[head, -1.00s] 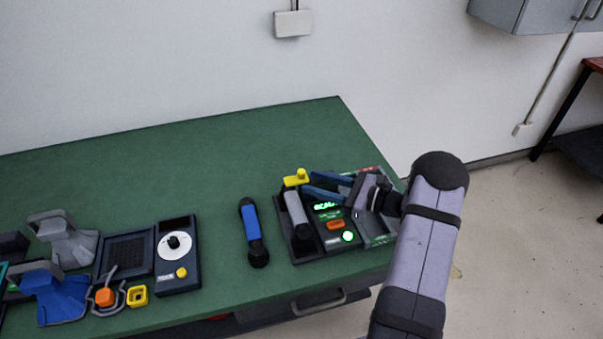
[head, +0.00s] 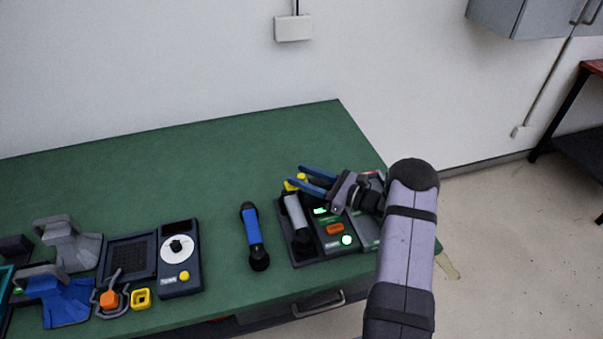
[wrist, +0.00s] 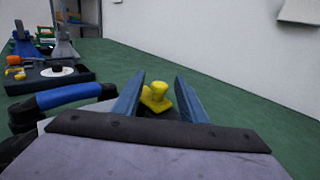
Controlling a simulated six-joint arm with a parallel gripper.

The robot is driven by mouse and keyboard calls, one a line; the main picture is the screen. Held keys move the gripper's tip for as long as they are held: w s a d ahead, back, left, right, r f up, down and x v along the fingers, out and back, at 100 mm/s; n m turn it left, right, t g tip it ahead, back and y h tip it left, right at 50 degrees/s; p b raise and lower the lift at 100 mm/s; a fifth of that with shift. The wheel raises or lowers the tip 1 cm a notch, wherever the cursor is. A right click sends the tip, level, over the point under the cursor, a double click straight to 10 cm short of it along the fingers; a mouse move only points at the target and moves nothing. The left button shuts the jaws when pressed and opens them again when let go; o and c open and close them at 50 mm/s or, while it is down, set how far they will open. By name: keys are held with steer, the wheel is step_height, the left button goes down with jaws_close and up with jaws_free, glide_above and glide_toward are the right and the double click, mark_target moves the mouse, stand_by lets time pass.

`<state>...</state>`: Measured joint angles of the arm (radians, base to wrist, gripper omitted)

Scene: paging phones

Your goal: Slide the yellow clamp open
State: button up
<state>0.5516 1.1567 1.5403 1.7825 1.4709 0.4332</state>
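The yellow clamp (head: 292,184) sits at the back end of the phone base that holds a grey handset (head: 297,219). In the head view it is partly hidden by my gripper. In the wrist view the yellow clamp (wrist: 156,97) shows as a knob on a flat foot, between and beyond my two blue fingers. My gripper (head: 309,175) is open, its fingers apart and pointing left over the back of the base. In the wrist view my gripper (wrist: 160,88) shows a gap on both sides of the clamp. I cannot tell whether either finger touches it.
A blue handset (head: 252,236) lies left of the base. A dial unit (head: 179,262), a yellow square ring (head: 141,299) and blue and grey stands are farther left. The table's back is clear.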

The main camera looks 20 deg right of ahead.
mark_target(320, 181)
steer(key=shift+w+a, duration=0.25)
steer(key=shift+a, duration=0.05)
steer(key=shift+c, duration=0.3)
jaws_close()
steer(key=shift+d+f+b, duration=0.2)
steer(key=shift+d+b, duration=0.25)
steer(key=d+b, duration=0.2)
steer(key=d, duration=0.1)
steer(key=shift+d+b, duration=0.35)
steer(key=shift+b, duration=0.05)
steer(key=shift+d+r, duration=0.2)
steer(key=shift+d, duration=0.25)
steer(key=shift+o, duration=0.3)
jaws_free()
steer(key=shift+d, duration=0.15)
